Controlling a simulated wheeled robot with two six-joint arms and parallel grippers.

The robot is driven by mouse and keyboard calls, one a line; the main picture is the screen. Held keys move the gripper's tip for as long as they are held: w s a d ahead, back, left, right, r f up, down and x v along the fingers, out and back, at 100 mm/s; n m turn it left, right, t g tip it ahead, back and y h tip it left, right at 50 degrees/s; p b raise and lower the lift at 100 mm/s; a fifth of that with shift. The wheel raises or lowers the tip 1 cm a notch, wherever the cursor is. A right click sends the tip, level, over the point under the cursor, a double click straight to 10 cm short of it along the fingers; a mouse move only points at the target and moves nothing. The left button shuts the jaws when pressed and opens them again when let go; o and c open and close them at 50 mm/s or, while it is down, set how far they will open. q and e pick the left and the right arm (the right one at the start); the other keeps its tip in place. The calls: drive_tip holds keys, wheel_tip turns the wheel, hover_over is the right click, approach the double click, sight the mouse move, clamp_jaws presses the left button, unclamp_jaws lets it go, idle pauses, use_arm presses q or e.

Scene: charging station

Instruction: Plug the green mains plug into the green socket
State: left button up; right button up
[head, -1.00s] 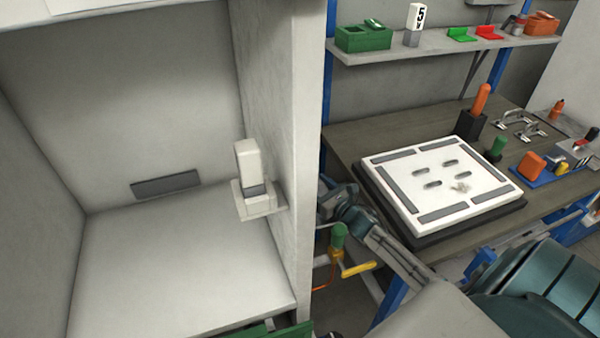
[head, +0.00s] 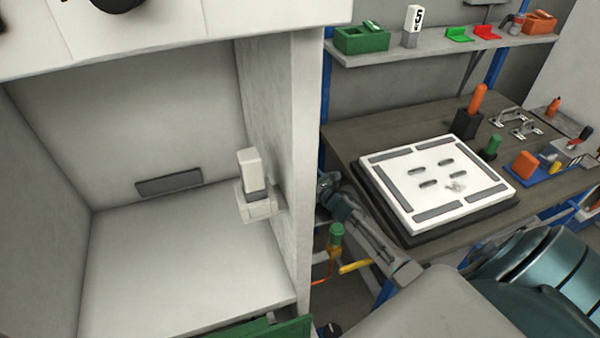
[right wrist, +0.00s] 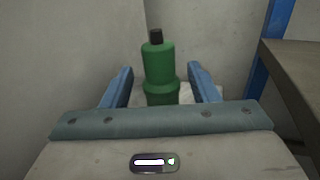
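In the right wrist view a green stepped cylinder with a black tip (right wrist: 160,72) stands upright between my right gripper's (right wrist: 161,78) two blue fingers. Gaps show on both sides, so the gripper is open. In the head view my right arm comes in from the right. A green-topped piece with an orange cord (head: 336,236) is beside it. It may be the same green plug; I cannot tell for certain. I cannot make out a green socket in either view. My left gripper is not in view.
A pale cabinet recess (head: 190,270) fills the left, with a white block on a bracket (head: 252,203) at its right wall. The bench at right holds a white tray (head: 437,182), a green cylinder (head: 493,146) and orange tools. A shelf (head: 440,46) carries a green box (head: 361,39).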

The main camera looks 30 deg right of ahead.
drive_tip(key=c, duration=1)
drive_tip(key=shift+r, duration=0.1)
